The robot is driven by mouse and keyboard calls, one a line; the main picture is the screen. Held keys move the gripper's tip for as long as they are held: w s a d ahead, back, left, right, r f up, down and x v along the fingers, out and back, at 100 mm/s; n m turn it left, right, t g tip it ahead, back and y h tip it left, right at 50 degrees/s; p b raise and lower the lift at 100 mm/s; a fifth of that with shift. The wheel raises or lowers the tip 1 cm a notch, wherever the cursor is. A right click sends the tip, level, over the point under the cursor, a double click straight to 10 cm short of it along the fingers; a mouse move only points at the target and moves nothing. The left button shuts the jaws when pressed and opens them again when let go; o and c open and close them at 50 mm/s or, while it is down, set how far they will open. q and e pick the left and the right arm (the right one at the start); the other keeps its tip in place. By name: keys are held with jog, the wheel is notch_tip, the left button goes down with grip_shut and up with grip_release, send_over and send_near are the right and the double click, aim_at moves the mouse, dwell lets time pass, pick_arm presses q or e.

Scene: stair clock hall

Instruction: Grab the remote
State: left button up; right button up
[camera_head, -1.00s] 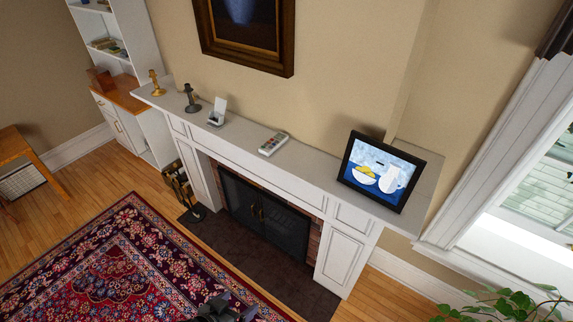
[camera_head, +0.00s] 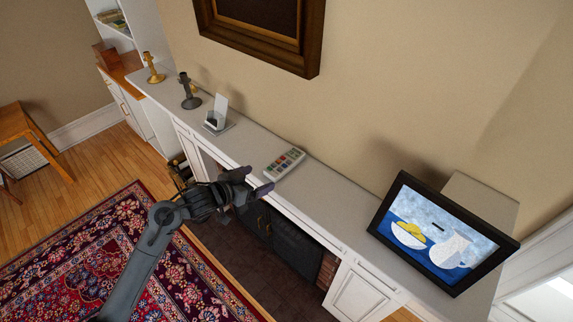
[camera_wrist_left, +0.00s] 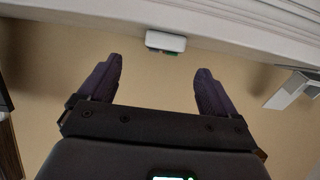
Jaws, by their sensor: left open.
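The remote (camera_head: 285,163) is a pale, light-grey block with coloured buttons. It lies on the white mantel shelf (camera_head: 335,195), near the middle. My left gripper (camera_head: 254,181) is open and empty, just in front of the shelf edge and to the left of the remote, not touching it. In the left wrist view the remote (camera_wrist_left: 166,41) shows end-on beyond and between the two open fingers (camera_wrist_left: 158,78). My right gripper is not in view.
On the shelf left of the remote stand a small white holder (camera_head: 217,120), a dark candlestick (camera_head: 189,95) and a brass candlestick (camera_head: 152,70). A framed still-life picture (camera_head: 440,235) stands to the right. A large framed painting (camera_head: 262,40) hangs above. The shelf beside the remote is clear.

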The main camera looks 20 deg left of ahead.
aim_at(279, 166)
pick_arm(q)
jog(key=x, duration=0.4)
jog(key=shift+w+r, duration=0.1)
jog(key=shift+r, duration=0.35)
jog(key=shift+x, duration=0.8)
jog(key=shift+w+d+f+p, duration=0.1)
jog(key=shift+w+p, duration=0.2)
jog(key=shift+w, duration=0.2)
jog(key=x, duration=0.3)
jog(key=shift+w+d+f+p, duration=0.15)
jog(key=shift+w+p, duration=0.15)
jog(key=shift+w, duration=0.25)
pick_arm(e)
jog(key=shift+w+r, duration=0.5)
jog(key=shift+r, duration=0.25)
pick_arm(q)
jog(key=c, duration=1.2)
